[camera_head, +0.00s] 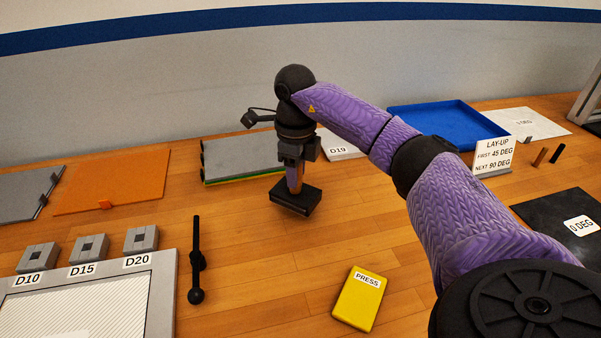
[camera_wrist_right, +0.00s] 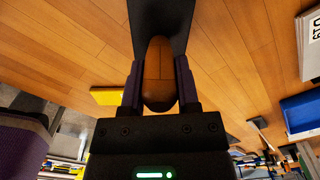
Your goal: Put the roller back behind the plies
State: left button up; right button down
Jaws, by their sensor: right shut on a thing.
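The roller, with a brown wooden handle (camera_wrist_right: 158,75) and a wide black head (camera_head: 296,199), is in my right gripper (camera_head: 295,180). The gripper is shut around the handle and points down, with the head below it. The head is over the bare middle of the table; I cannot tell whether it touches the wood. In the wrist view the black head (camera_wrist_right: 160,18) is beyond the fingers. A black ply labelled 0 DEG (camera_head: 545,212) lies at the right, and a pale sheet (camera_head: 528,124) marked DEG lies at the back right. My left gripper is not in view.
A yellow PRESS block (camera_head: 358,305) is in front. A lay-up sign (camera_head: 493,157), a blue tray (camera_head: 440,122) and two small pegs are right. Grey slabs (camera_head: 240,156) lie behind the gripper. A black handled bar (camera_head: 196,262), D10–D20 blocks and an orange sheet (camera_head: 112,180) are left.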

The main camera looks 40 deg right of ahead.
aim_at(297, 191)
notch_tip(297, 191, down, 3)
jog(key=shift+f+b, duration=0.15)
jog(key=shift+b, duration=0.25)
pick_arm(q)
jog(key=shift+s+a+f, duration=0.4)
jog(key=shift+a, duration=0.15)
pick_arm(e)
jog(key=c, duration=0.7)
grip_release()
jog(key=shift+c, duration=0.2)
jog(key=o, duration=0.4)
pick_arm(q)
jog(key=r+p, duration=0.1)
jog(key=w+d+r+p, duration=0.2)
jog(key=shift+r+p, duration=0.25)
jog(key=shift+p, duration=0.1)
pick_arm(e)
notch_tip(297, 191, up, 12)
jog(key=shift+r, duration=0.15)
